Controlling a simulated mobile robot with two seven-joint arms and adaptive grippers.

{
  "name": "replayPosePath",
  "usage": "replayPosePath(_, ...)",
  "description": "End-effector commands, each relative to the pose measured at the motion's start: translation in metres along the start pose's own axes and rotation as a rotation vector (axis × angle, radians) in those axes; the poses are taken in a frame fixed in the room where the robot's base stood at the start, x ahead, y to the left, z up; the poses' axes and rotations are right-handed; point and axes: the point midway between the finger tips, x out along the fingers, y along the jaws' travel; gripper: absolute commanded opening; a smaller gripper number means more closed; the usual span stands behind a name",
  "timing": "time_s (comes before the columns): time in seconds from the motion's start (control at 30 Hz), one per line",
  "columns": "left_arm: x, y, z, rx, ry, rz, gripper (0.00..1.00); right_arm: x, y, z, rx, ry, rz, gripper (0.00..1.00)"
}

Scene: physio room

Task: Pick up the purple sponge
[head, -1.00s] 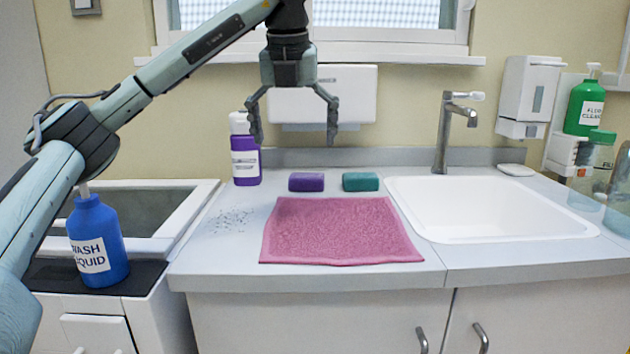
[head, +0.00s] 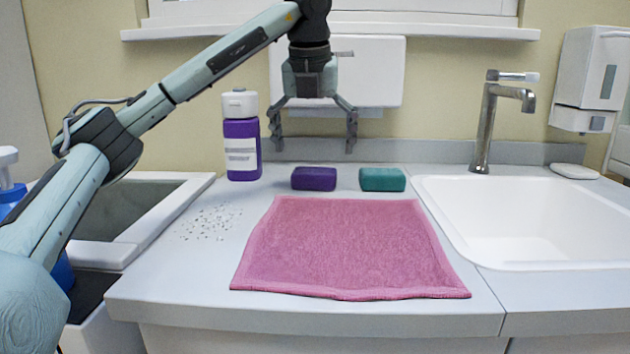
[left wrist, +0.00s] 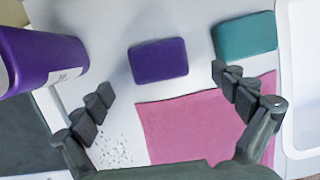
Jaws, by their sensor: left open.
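The purple sponge (head: 314,178) lies on the grey counter behind the pink cloth, just left of the teal sponge (head: 381,179). In the left wrist view the purple sponge (left wrist: 158,60) lies ahead of the fingers, roughly between their lines, with the teal sponge (left wrist: 245,37) to its right. My left gripper (head: 314,146) hangs above the purple sponge with its fingers pointing down. It is open and empty, and its fingers (left wrist: 162,90) are apart from the sponge. My right gripper is not in view.
A purple bottle (head: 241,138) with a white cap stands left of the purple sponge. The pink cloth (head: 350,245) lies in front. A white sink (head: 530,215) with a tap (head: 487,120) is at the right. Dark crumbs (head: 210,222) lie on the left of the counter. A white wall box (head: 385,75) is behind the gripper.

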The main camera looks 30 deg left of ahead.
Motion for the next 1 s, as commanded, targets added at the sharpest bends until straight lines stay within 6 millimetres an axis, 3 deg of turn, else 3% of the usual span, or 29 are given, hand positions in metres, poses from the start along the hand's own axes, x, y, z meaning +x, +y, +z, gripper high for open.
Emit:
replayPosePath(0.4, 0.051, 0.003, -0.001, 0.0, 0.0, 0.001, 0.97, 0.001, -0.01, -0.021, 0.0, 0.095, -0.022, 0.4)
replayPosePath(0.67, 0.054, 0.003, -0.001, 0.0, -0.001, 0.0, 0.97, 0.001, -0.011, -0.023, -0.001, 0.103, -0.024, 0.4)
replayPosePath(1.0, 0.054, 0.003, -0.001, 0.0, -0.001, 0.0, 0.58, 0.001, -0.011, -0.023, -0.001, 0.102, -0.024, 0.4)
